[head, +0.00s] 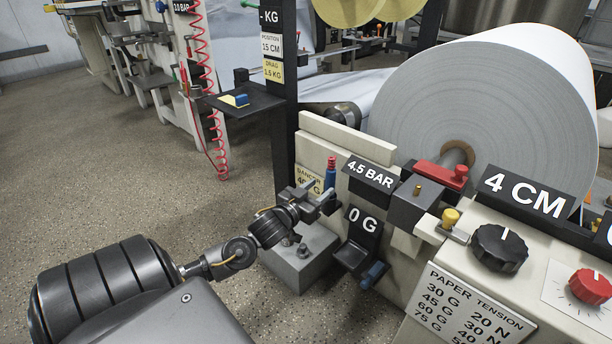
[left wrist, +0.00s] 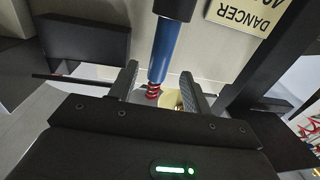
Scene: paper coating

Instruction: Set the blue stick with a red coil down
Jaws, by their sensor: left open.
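The blue stick with a red coil (head: 330,174) stands upright beside the cream machine wall in the head view, red end up. In the left wrist view the blue stick (left wrist: 161,50) runs down from the top edge, with its red coil (left wrist: 153,90) between my fingers. My left gripper (head: 321,199) is open at the stick; in the left wrist view its two fingers (left wrist: 158,75) are spread, one on each side, with gaps visible. What the stick's lower end rests on is hidden in the head view. My right gripper is not in view.
A grey block (head: 300,262) with bolts is below my left gripper. The 0 G sign (head: 363,220) and a small black holder (head: 350,256) are just right. The DANCER label (left wrist: 250,14) is behind the stick. A black post (head: 284,130) stands behind; open floor lies left.

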